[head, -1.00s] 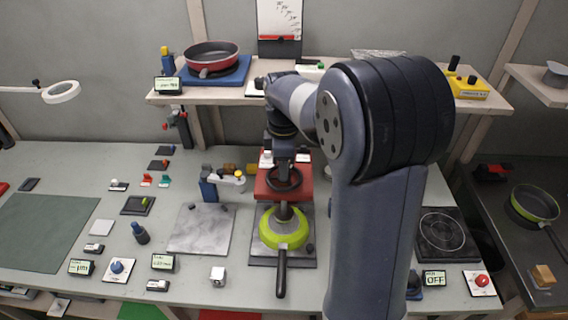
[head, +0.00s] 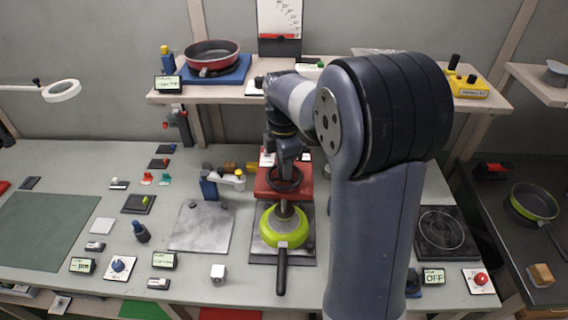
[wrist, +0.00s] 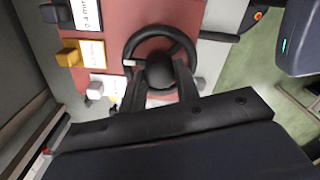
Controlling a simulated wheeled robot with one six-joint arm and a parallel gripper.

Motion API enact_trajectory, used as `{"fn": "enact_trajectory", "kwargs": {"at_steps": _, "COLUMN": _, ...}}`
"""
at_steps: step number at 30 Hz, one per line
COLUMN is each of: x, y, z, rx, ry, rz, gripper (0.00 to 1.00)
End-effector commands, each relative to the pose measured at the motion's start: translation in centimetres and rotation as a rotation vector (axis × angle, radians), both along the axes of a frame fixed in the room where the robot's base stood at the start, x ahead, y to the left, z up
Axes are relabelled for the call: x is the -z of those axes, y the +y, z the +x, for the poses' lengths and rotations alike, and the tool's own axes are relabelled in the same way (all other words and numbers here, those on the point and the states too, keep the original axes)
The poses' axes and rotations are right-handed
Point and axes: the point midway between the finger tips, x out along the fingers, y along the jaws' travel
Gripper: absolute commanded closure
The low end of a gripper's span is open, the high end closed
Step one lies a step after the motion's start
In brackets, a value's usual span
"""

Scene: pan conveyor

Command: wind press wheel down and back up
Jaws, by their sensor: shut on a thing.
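The black press wheel (head: 284,180) lies flat over the red press top (head: 262,190) at the middle of the bench. It also shows in the wrist view (wrist: 188,46), with a dark round hub (wrist: 160,72). My gripper (head: 288,158) reaches down onto the wheel from behind. In the wrist view my gripper (wrist: 160,90) has its two fingers shut on the wheel by the hub; the exact contact is partly hidden. A lime green pan (head: 282,229) sits below the press on a dark plate (head: 256,250), its black handle pointing forward.
A shelf (head: 225,97) with a red pan (head: 212,56) runs behind. A black hotplate (head: 446,240) lies to the right. Small blocks and switches cover the left bench.

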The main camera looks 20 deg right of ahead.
Motion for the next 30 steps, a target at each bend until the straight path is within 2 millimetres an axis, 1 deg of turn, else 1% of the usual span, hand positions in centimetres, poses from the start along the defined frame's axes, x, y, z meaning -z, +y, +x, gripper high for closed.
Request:
{"fn": "enact_trajectory", "kwargs": {"at_steps": 5, "x": -0.1, "y": 0.0, "z": 0.0, "rx": 0.001, "ry": -0.002, "rz": 0.001, "gripper": 0.93}}
{"fn": "enact_trajectory", "kwargs": {"at_steps": 6, "x": -0.1, "y": 0.0, "z": 0.0, "rx": 0.001, "ry": -0.002, "rz": 0.001, "gripper": 0.67}}
{"fn": "enact_trajectory", "kwargs": {"at_steps": 13, "x": 0.0, "y": 0.0, "z": 0.0, "rx": 0.001, "ry": -0.001, "rz": 0.0, "gripper": 0.48}}
{"fn": "enact_trajectory", "kwargs": {"at_steps": 20, "x": -0.1, "y": 0.0, "z": 0.0, "rx": 0.001, "ry": -0.001, "rz": 0.0, "gripper": 0.48}}
{"fn": "enact_trajectory", "kwargs": {"at_steps": 23, "x": -0.6, "y": 0.0, "z": 0.1, "rx": 0.001, "ry": -0.003, "rz": 0.0, "gripper": 0.48}}
{"fn": "enact_trajectory", "kwargs": {"at_steps": 26, "x": -2.0, "y": 0.0, "z": 0.1, "rx": 0.001, "ry": -0.006, "rz": 0.001, "gripper": 0.48}}
{"fn": "enact_trajectory", "kwargs": {"at_steps": 30, "x": -4.8, "y": 0.0, "z": 0.2, "rx": 0.001, "ry": -0.007, "rz": 0.001, "gripper": 0.48}}
